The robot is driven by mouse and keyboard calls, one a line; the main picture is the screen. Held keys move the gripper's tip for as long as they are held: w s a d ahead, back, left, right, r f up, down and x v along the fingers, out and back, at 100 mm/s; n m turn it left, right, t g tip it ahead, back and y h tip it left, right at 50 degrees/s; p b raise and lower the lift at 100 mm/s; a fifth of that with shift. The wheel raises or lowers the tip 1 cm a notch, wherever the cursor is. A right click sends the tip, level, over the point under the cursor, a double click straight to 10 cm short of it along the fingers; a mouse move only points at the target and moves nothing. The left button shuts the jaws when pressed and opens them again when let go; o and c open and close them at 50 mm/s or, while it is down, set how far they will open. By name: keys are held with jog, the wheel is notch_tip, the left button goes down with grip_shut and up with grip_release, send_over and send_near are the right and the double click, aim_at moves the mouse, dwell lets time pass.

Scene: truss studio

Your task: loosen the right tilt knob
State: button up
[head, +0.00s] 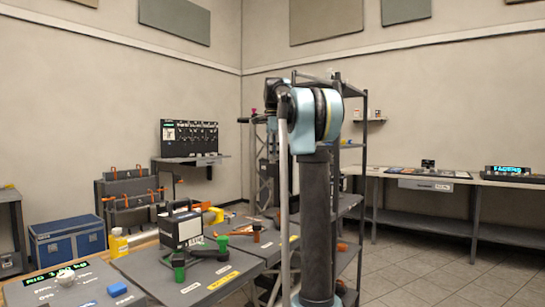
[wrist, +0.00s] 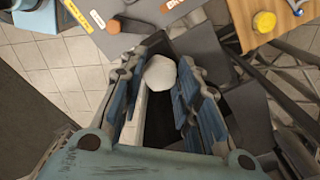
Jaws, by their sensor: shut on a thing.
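In the wrist view, a pale grey, many-sided knob (wrist: 160,72) sits between the fingertips of my gripper (wrist: 158,84). I take it for the right tilt knob, though no label on it can be read. The two blue-padded fingers stand on its left and right, and my gripper is shut on it. A dark body with a pale strip shows below the knob, between the fingers. The knob's turn cannot be read. In the head view my own arm stands in front of the truss tower (head: 264,180), and I cannot make out the gripper or the knob there.
A blue case (head: 67,243) stands at the left. A shelf rack stands behind my arm. A long counter (head: 440,182) lines the right wall, with open floor before it.

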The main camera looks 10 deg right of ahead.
jog(key=n, duration=0.4)
jog(key=shift+w+n, duration=0.1)
jog(key=shift+n, duration=0.3)
jog(key=n, duration=0.4)
jog(key=shift+n, duration=0.3)
jog(key=n, duration=0.4)
jog(key=shift+n, duration=2.2)
jog(key=o, duration=1.1)
jog(key=shift+r, duration=0.1)
